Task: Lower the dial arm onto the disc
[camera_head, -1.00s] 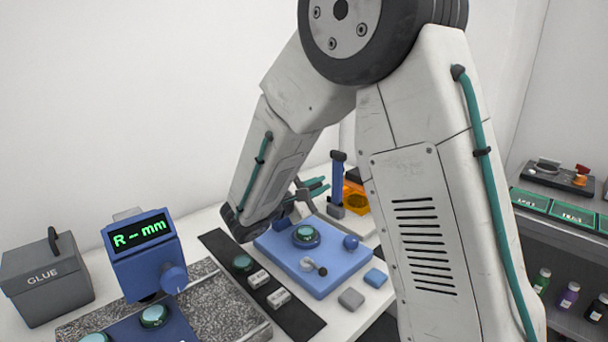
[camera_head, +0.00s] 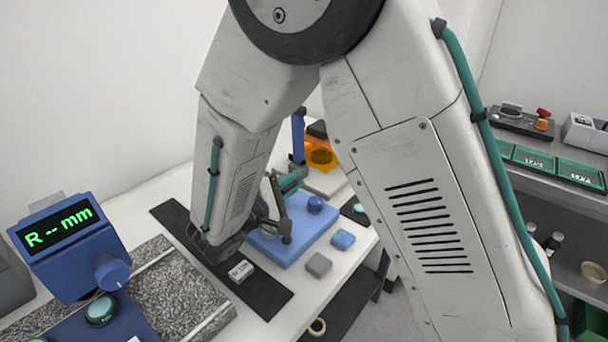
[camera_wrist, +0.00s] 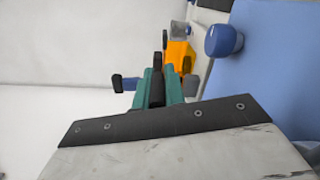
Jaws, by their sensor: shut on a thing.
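My gripper (camera_head: 290,182) has teal fingers and is above the far side of the blue base plate (camera_head: 307,240). In the wrist view my gripper (camera_wrist: 157,88) is shut on a dark bar (camera_wrist: 157,62), which appears to be part of the dial arm. Small dark and grey ends show on either side of the fingers. In the head view a dark bar with a knob-like end (camera_head: 286,229) slants down over the plate; I cannot tell whether it touches anything. A blue knob (camera_head: 315,204) stands on the plate and shows in the wrist view (camera_wrist: 223,40). The disc on this plate is hidden behind my arm.
A blue post (camera_head: 298,138) and an orange item (camera_head: 320,155) stand behind the plate. Grey (camera_head: 318,265) and blue (camera_head: 342,240) blocks lie in front. A blue readout (camera_head: 66,235) shows "R -- mm" at left. A shelf (camera_head: 560,175) is at right.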

